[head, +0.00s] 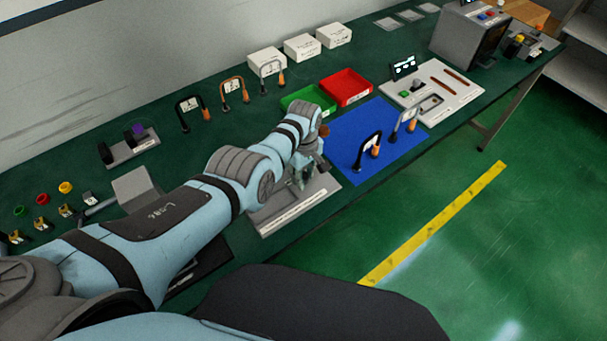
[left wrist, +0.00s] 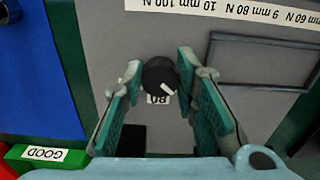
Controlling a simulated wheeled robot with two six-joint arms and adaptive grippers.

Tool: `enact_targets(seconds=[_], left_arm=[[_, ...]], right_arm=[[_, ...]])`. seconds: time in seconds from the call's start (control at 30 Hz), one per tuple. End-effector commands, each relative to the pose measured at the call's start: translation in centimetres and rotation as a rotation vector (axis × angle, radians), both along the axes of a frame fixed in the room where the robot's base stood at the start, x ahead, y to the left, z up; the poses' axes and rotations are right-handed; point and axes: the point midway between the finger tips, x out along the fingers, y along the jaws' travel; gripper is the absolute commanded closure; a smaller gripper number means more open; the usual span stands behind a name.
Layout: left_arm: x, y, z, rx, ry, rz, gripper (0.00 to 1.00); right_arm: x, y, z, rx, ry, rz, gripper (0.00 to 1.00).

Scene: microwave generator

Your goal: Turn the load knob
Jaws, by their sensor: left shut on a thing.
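The load knob (left wrist: 158,74) is a round black knob with a white pointer mark. It stands on a grey panel (left wrist: 115,40), and a small label reading 80 shows beside it. My left gripper (left wrist: 160,80) has its two teal-padded fingers on either side of the knob, shut on it. In the head view my left gripper (head: 304,174) points down over the grey panel (head: 326,187), and the knob is hidden there by the gripper and arm. My right gripper is not in view.
A green tray (head: 293,103) and a red tray (head: 347,87) stand behind the panel. White boxes (head: 303,47) line the back. The bench's front edge is close to the panel.

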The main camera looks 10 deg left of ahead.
Motion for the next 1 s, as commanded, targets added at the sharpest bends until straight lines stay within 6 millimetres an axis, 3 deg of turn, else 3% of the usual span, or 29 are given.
enact_targets(seconds=[0.4, 0.93, 0.97, 1.0], left_arm=[[-0.12, 0.02, -0.21, 0.001, 0.005, 0.191, 1.00], [-0.13, 0.06, -0.22, 0.002, 0.005, 0.215, 1.00], [-0.13, 0.06, -0.22, 0.002, 0.005, 0.215, 0.68], [-0.12, 0.05, -0.21, 0.002, 0.005, 0.215, 0.62]], right_arm=[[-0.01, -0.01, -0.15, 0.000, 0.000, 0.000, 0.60], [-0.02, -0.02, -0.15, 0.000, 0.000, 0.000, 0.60], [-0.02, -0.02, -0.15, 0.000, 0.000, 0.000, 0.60], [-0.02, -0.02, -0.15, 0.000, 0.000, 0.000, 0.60]])
